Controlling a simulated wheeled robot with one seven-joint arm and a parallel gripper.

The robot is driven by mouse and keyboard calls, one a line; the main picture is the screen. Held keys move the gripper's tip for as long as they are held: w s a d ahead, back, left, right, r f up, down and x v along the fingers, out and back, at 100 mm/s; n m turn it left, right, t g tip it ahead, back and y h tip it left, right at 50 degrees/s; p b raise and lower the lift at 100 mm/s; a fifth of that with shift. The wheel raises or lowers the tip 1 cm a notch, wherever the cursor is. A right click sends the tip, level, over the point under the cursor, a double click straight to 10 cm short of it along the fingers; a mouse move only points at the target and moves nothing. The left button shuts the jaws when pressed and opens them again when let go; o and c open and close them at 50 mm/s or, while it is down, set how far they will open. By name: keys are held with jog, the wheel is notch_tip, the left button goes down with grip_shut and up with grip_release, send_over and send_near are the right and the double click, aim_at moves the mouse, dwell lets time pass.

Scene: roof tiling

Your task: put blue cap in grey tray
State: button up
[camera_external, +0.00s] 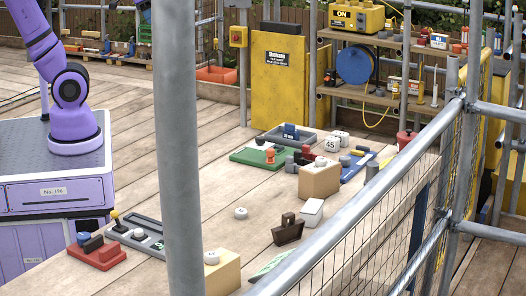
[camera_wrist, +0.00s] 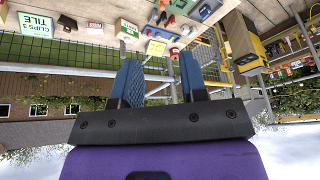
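A small blue cap-like piece (camera_external: 83,238) sits on a red block (camera_external: 97,256) at the near left of the workbench. Beside it a grey tray (camera_external: 150,222) holds a few small pieces, including a white one. A second grey tray (camera_external: 276,134), farther back, has a blue block with a white label (camera_external: 291,130) at it. I cannot tell for certain which blue piece is the cap. My gripper (camera_wrist: 158,82) is open and empty in the wrist view, its two blue fingers apart, well away from the bench. Its fingers are out of the external view.
A grey scaffold pole (camera_external: 179,150) hides part of the bench. Wooden blocks (camera_external: 319,180), a dark brown carrier (camera_external: 288,230) and a green board (camera_external: 259,155) stand on it. A mesh guardrail (camera_external: 370,220) runs along the right. Bare wood lies mid-bench.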

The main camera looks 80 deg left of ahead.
jog(key=s+f+n, duration=0.1)
jog(key=s+f, duration=0.2)
jog(key=s, duration=0.3)
jog(key=shift+s+d+t, duration=0.3)
jog(key=shift+s+d, duration=0.1)
dwell(0.7)
